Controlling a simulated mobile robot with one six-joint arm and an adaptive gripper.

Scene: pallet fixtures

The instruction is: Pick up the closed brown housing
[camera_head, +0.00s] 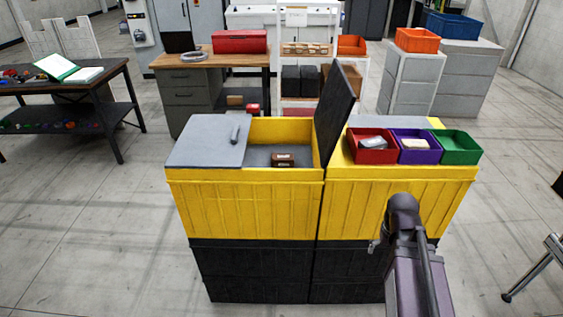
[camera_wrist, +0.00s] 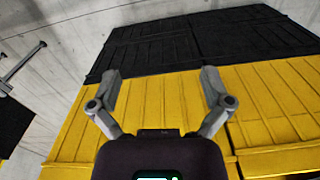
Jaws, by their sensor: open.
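A small brown housing (camera_head: 283,160) lies on the grey floor inside the open right part of the left yellow box (camera_head: 250,210). It looks closed, but it is small in the head view. The housing does not show in the wrist view. My gripper (camera_wrist: 157,80) is open and empty in the wrist view, with its fingers spread in front of the boxes' yellow and black side walls (camera_wrist: 160,110). In the head view my arm is in front of the right yellow box, to the right of and apart from the housing; the fingertips are hard to make out there.
A dark raised lid (camera_head: 337,110) stands right of the housing. A grey cover (camera_head: 208,142) with a handle closes the box's left part. Red (camera_head: 372,146), purple (camera_head: 416,147) and green (camera_head: 456,148) bins sit on the right box. Open floor lies left and right.

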